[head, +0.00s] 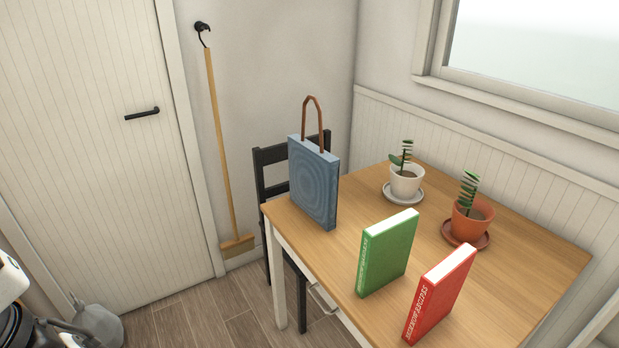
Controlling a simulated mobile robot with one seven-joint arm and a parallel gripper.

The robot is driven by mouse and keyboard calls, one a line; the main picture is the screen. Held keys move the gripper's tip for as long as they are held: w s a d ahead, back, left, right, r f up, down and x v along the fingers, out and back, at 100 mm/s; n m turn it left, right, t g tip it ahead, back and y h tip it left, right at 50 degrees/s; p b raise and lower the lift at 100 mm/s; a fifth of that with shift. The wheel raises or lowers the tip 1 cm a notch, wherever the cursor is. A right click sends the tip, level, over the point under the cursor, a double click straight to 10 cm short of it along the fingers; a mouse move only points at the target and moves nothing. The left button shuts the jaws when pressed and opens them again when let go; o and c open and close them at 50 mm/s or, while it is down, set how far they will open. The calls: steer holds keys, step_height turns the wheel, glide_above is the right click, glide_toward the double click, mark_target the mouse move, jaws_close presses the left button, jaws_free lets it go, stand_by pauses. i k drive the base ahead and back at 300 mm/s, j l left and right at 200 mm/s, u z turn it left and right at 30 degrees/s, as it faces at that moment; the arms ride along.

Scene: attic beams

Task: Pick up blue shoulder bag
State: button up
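The blue shoulder bag (314,182) stands upright on the wooden table (400,215), near its left corner. It is a flat, boxy blue bag with a swirled pattern on its front. Its thin brown handle (313,118) rises in a tall loop above the top edge. Nothing covers the side of the bag facing me. Parts of my arm show at the lower left edge of the head view, well away from the bag. My gripper's fingers cannot be made out.
A green book (388,252) and a red book (440,294) stand right of the bag. Behind them are a white-potted plant (405,182) and a terracotta-potted plant (468,222). A black chair (268,158) stands behind the bag. A broom (222,150) hangs by the door (90,130).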

mark_target(315, 172)
steer(key=i+j+u, duration=0.35)
steer(key=i+j, duration=0.7)
steer(key=j, duration=0.15)
